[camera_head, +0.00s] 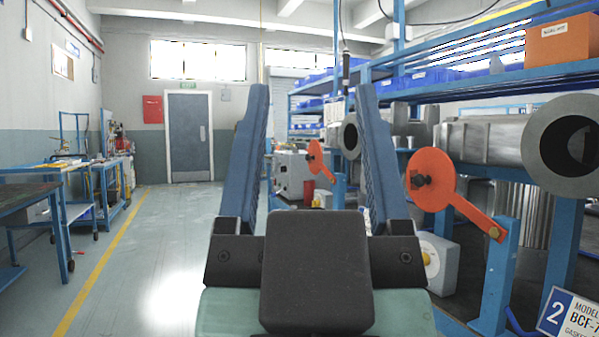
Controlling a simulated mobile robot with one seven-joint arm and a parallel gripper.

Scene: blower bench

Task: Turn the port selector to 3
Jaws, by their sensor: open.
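My gripper (311,95) fills the middle of the view. Its two blue fingers stand wide apart and point away from me, with nothing between them. No part is clearly marked as the port selector, and no number 3 can be read. To the right of the gripper, an orange disc (433,172) with a dark hub and a lever arm sits beside a large grey blower housing (485,142). The gripper appears apart from both.
A smaller orange lever (316,155) is farther back. Blue rack posts (498,275) and a sign marked 2 (572,318) stand at right. A workbench (45,190) lines the left. The floor (150,250) between is clear toward a grey door (188,137).

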